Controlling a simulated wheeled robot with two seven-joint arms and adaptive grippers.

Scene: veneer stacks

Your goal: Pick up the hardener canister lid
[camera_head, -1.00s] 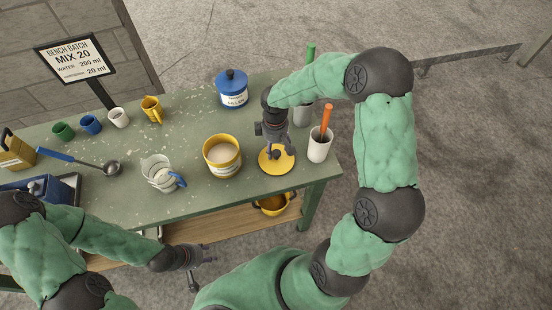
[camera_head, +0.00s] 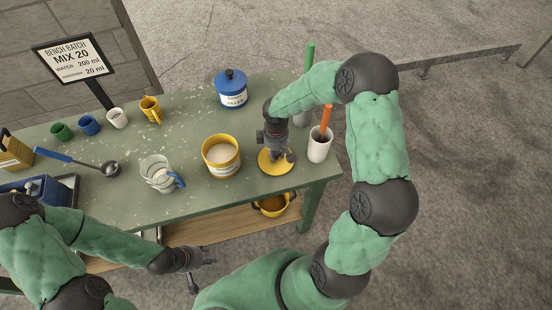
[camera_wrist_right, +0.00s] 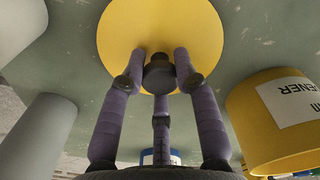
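The hardener canister lid (camera_head: 269,168) is a flat yellow disc with a dark knob, lying on the green bench near its right front corner. In the right wrist view the lid (camera_wrist_right: 205,40) fills the top middle. My right gripper (camera_head: 281,156) is over the lid, fingers pointing down around the knob; it looks open, but contact with the knob cannot be told. The yellow hardener canister (camera_head: 222,168) stands uncovered just left of the lid, with pale contents. My left gripper (camera_head: 203,257) is low in front of the bench, away from the lid; its finger opening is unclear.
A white cup with an orange handle (camera_head: 320,149) stands close right of the lid. A blue filler canister (camera_head: 231,90) is behind. A clear jug (camera_head: 158,176), a ladle (camera_head: 110,168) and several small cups are left. The bench middle has free room.

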